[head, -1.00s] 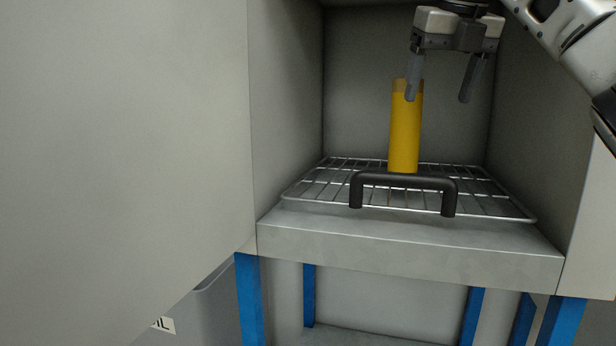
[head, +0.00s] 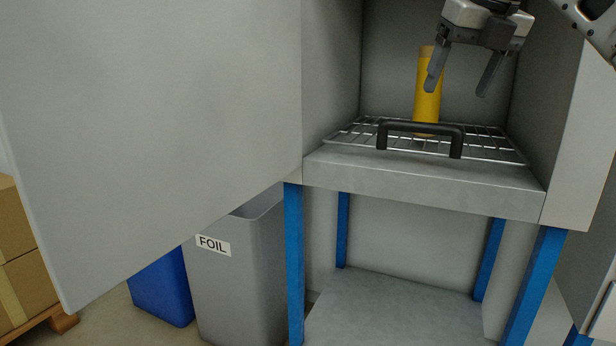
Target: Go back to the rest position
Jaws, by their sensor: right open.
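My right gripper (head: 459,82) is open and empty. It hangs from the upper right, at the opening of the grey cabinet (head: 420,185), with its fingers pointing down. A yellow cylinder (head: 427,103) stands upright on the wire rack (head: 494,147) inside the cabinet, behind the gripper; the left finger overlaps part of it in the picture. A black handle (head: 420,129) is at the front of the rack. My left gripper is not in view.
The open cabinet door (head: 160,110) fills the left side. Below it stand a grey bin labelled FOIL (head: 240,280) and a blue bin (head: 163,288). Cardboard boxes (head: 22,255) are at the far left. Blue legs (head: 294,265) carry the cabinet above a lower shelf (head: 400,308).

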